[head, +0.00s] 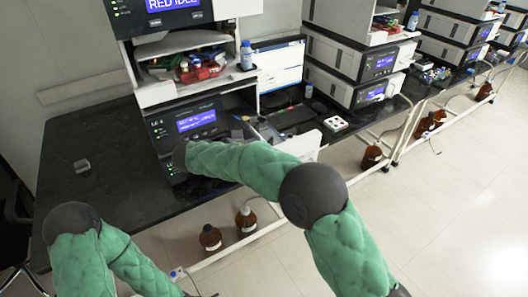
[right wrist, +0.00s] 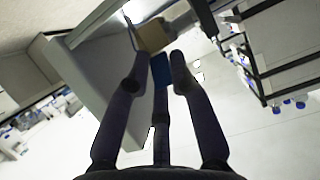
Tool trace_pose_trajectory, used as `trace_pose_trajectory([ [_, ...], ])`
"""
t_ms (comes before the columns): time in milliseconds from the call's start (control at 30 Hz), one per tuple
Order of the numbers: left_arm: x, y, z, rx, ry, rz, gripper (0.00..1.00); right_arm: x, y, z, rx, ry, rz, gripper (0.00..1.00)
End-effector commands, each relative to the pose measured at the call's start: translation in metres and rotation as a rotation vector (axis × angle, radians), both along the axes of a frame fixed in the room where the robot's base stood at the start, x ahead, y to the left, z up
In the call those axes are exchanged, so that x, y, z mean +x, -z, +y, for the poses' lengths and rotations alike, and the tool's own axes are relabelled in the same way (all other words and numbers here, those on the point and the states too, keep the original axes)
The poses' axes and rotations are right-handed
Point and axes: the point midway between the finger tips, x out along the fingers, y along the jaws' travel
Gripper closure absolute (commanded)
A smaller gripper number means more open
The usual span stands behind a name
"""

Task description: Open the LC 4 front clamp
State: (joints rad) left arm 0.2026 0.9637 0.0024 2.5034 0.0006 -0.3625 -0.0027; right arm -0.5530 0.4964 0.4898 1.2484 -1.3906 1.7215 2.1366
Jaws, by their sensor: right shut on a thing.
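The instrument stack stands on the black bench, with a lower module (head: 200,122) whose blue display is lit.
A small grey block (head: 82,166) lies on the open left part of the bench (head: 95,140). A keyboard (head: 290,117) is right of the stack. Brown bottles (head: 246,219) stand below the bench.

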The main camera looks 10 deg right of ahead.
Motion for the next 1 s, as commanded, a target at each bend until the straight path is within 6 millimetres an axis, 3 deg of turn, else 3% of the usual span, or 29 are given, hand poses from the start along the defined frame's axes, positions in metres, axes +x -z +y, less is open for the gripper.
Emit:
trace_pose_trajectory([
  [200,0.0,0.0,0.0,0.0,0.0,0.0,0.75,0.001,-0.002,0.0,0.0,-0.001,-0.004,1.0],
  [233,0.0,0.0,0.0,0.0,0.0,0.0,0.75,0.001,-0.002,0.0,0.001,-0.001,-0.003,0.72],
  [300,0.0,0.0,0.0,0.0,0.0,0.0,0.75,0.001,-0.002,0.0,0.001,-0.001,-0.003,0.57],
  [733,0.0,0.0,0.0,0.0,0.0,0.0,0.75,-0.002,-0.003,0.006,0.0,-0.002,-0.001,0.57],
  [1000,0.0,0.0,0.0,0.0,0.0,0.0,0.75,-0.016,-0.02,0.047,0.002,-0.004,-0.002,0.57],
])
